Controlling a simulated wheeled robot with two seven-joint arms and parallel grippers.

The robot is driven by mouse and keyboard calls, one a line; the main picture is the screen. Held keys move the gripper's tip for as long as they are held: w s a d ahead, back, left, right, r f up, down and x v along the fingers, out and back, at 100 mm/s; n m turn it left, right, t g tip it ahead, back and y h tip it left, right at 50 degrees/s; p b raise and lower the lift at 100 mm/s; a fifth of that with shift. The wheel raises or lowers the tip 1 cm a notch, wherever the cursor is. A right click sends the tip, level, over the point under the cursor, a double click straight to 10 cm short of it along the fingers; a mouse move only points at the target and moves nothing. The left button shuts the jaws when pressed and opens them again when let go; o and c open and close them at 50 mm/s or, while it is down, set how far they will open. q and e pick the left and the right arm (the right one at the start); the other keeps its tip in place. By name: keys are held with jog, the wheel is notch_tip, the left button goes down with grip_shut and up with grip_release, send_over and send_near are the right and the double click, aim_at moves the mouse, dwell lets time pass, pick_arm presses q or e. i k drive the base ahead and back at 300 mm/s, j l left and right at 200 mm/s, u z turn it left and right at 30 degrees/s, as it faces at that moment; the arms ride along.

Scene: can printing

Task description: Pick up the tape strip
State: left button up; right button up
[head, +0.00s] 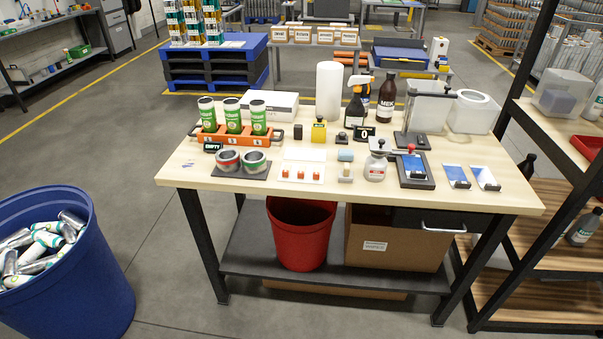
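I cannot clearly pick out a tape strip at this size. The wooden-topped table (330,196) holds small flat items near its front edge. A white card (301,179) carries several small red-orange pieces. Two short ring-like or can-like items, one red-banded (228,161) and one green-banded (256,162), sit on a dark mat at the front left. Neither gripper is in view.
An orange rack (238,138) with green-and-white cans stands at the table's left. Bottles, including a brown one (386,98), and clear tubs stand at the back. A blue bin of cans (70,275) is at left, a dark shelf (545,238) at right.

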aim_at(300, 172)
jog(key=i+l+u, duration=0.3)
jog(key=l, duration=0.3)
jog(key=i+l+u, duration=0.3)
jog(key=l, duration=0.4)
jog(key=i+l+u, duration=0.15)
jog(key=l, duration=0.25)
jog(key=i, duration=0.1)
